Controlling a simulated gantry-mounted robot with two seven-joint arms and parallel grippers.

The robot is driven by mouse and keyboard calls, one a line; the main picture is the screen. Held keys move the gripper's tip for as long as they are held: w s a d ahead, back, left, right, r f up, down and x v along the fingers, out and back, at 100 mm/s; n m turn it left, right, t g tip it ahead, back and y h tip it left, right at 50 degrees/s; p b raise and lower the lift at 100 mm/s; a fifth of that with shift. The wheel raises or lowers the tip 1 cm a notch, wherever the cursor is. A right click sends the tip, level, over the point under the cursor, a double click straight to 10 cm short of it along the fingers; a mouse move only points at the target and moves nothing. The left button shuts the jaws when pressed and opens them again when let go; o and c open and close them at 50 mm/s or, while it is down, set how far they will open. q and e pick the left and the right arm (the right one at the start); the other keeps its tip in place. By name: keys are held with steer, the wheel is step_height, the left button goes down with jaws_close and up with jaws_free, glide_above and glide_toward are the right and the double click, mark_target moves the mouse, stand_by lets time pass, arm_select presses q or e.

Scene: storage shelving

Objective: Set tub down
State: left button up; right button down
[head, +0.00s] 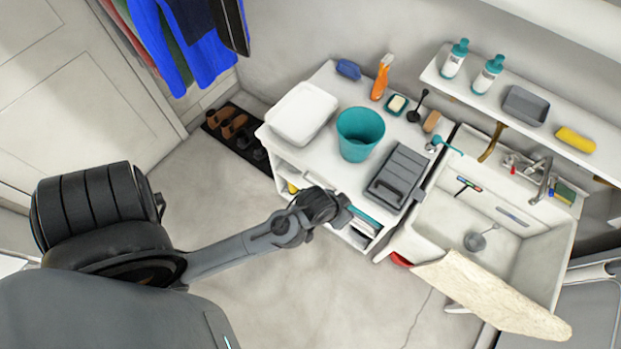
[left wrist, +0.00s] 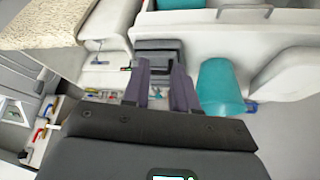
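A white rectangular tub (head: 302,112) rests upright on the left end of the white counter (head: 352,92). A white rounded shape at the right of the left wrist view appears to be this tub (left wrist: 288,76). No gripper touches it. My left gripper (head: 341,206) is in front of the counter's front edge, right of and nearer than the tub. In the left wrist view its two fingers (left wrist: 162,68) stand apart with nothing between them. My right gripper is in neither view.
A teal bucket (head: 360,133) stands right of the tub, then a dark grey case (head: 398,176). A blue sponge (head: 348,69), orange spray bottle (head: 382,77) and soap dish (head: 398,103) are behind. A sink (head: 478,235) is at the right. Floor (head: 290,290) is open in front.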

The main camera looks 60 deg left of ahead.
arm_select(q)
steer(key=s+r+m+g, duration=0.2)
steer(key=s+r+m, duration=0.1)
steer(key=s, duration=0.8)
steer(key=shift+d+r, duration=0.45)
steer(key=shift+r, duration=0.4)
steer(key=shift+r+p, duration=0.3)
